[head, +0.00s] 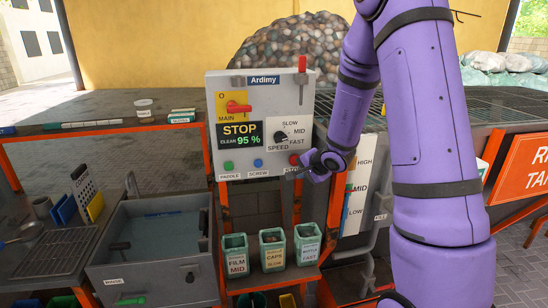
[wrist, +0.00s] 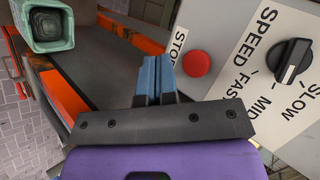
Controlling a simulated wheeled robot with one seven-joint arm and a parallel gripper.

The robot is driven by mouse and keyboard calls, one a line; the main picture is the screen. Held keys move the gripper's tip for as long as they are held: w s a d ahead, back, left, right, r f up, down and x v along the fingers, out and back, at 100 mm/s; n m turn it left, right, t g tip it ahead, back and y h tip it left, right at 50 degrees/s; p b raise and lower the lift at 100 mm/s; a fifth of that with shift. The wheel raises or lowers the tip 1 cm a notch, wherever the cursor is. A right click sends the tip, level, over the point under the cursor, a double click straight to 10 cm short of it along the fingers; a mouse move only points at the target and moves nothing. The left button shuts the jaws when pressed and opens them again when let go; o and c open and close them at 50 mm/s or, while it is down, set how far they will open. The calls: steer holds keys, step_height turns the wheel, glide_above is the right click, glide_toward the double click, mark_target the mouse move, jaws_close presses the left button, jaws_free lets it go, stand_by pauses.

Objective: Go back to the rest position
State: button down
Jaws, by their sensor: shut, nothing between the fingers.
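My purple arm reaches across the right half of the head view. My gripper (head: 290,174) is in front of the lower right part of the grey control panel (head: 215,95). In the wrist view my gripper's blue fingers (wrist: 155,75) are shut together with nothing between them, close to the red stop button (wrist: 197,63). Contact with the panel cannot be told. The panel's display (head: 240,134) reads STOP and CLEAR 95 %. The speed knob (wrist: 293,61) is to the right of the fingers in the wrist view. My arm hides part of the area right of the panel.
Three labelled bins, one marked FILM MID (head: 236,256), stand on a shelf below the panel. A grey water-filled basin (head: 155,280) is at lower left. A long table (head: 90,135) is behind it. A red-orange sign (head: 530,165) stands at right.

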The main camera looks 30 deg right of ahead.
steer(key=s+a+r+n+g+y, duration=0.1)
steer(key=s+a+r+n+y, duration=0.2)
steer(key=s+a+r+n, duration=0.4)
steer(key=s+a+r+n+g+y, duration=0.25)
steer(key=s+a+r, duration=0.25)
steer(key=a+r, duration=0.55)
steer(key=s+d+r+n+h, duration=0.1)
steer(key=s+r+n+h, duration=0.1)
steer(key=s, duration=0.8)
steer(key=s+d+r+n+g+h, duration=0.1)
steer(key=s+d+r+n+h, duration=0.1)
steer(key=s, duration=0.8)
steer(key=shift+s+r+n+h, duration=0.2)
steer(key=shift+r+n+h, duration=0.25)
steer(key=shift+h, duration=0.9)
steer(key=shift+r, duration=0.1)
